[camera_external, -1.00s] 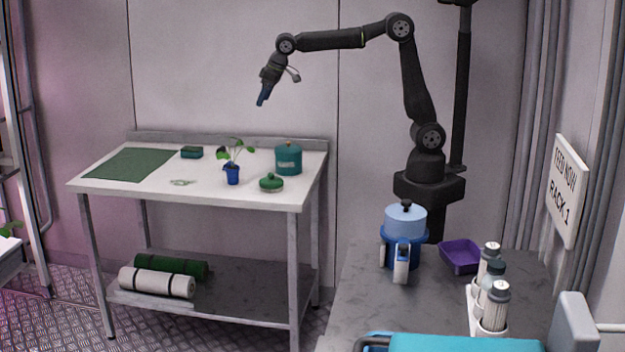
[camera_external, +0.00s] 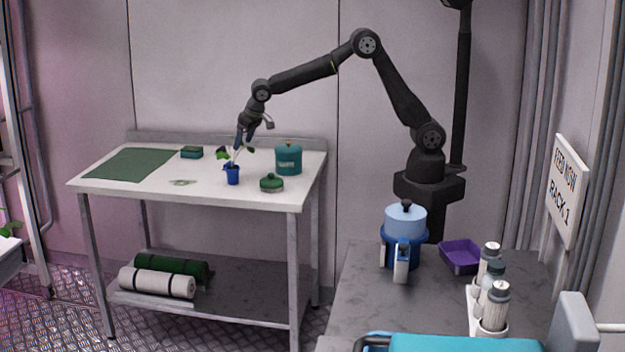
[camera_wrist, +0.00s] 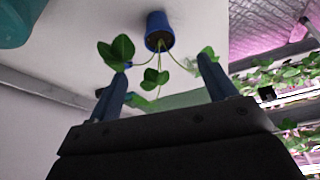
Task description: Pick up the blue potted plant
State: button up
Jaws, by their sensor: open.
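The blue potted plant (camera_external: 232,176) stands upright on the white table (camera_external: 130,189); it has a small blue pot and a few green leaves on thin stems. My gripper (camera_external: 241,140) is above the plant, pointing down at its leaves. In the wrist view, the blue pot (camera_wrist: 157,25) is beyond my open gripper (camera_wrist: 160,82), roughly centred between the fingers. Leaves spread between and close to the two fingertips. Whether any leaf touches a finger I cannot tell. Nothing is held.
On the table, a teal canister (camera_external: 288,160) and a green lidded dish (camera_external: 271,183) stand right of the plant. A dark green box (camera_external: 191,152) and green mat (camera_external: 128,163) lie left. A small clear item (camera_external: 181,182) is near the front edge.

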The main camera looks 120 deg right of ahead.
aim_at(242, 168)
jog(key=x, duration=0.8)
jog(key=shift+f, duration=0.25)
jog(key=shift+d+x, duration=0.1)
jog(key=shift+x, duration=1.25)
jog(key=shift+d+x, duration=0.15)
jog(key=shift+x, duration=1.2)
jog(key=shift+r, duration=0.1)
jog(key=c, duration=1.1)
jog(key=shift+r, duration=0.15)
